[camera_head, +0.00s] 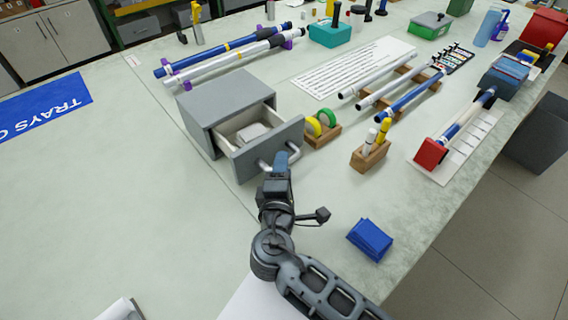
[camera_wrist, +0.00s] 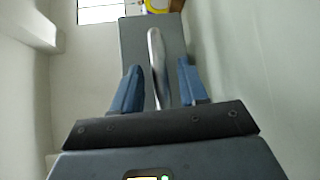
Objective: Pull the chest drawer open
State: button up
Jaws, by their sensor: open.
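The small grey chest (camera_head: 225,97) stands on the bench, and its drawer (camera_head: 262,139) is pulled well out of the body. A light-coloured block (camera_head: 253,132) lies inside the drawer. The drawer front carries a curved metal handle (camera_head: 281,160). My gripper (camera_head: 281,165) is at the handle, and its blue fingers partly hide it in the head view. In the wrist view my gripper (camera_wrist: 156,88) has its fingers apart, with the handle (camera_wrist: 157,62) between them. Space shows on both sides of the handle, more on the right.
A wooden holder with green and yellow tape rolls (camera_head: 322,125) stands just right of the drawer. A marker block (camera_head: 370,154) and a stack of blue cards (camera_head: 370,239) are farther right. Rods (camera_head: 224,58) lie behind the chest.

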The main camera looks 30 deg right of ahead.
jog(key=v, duration=0.6)
jog(key=shift+b, duration=0.35)
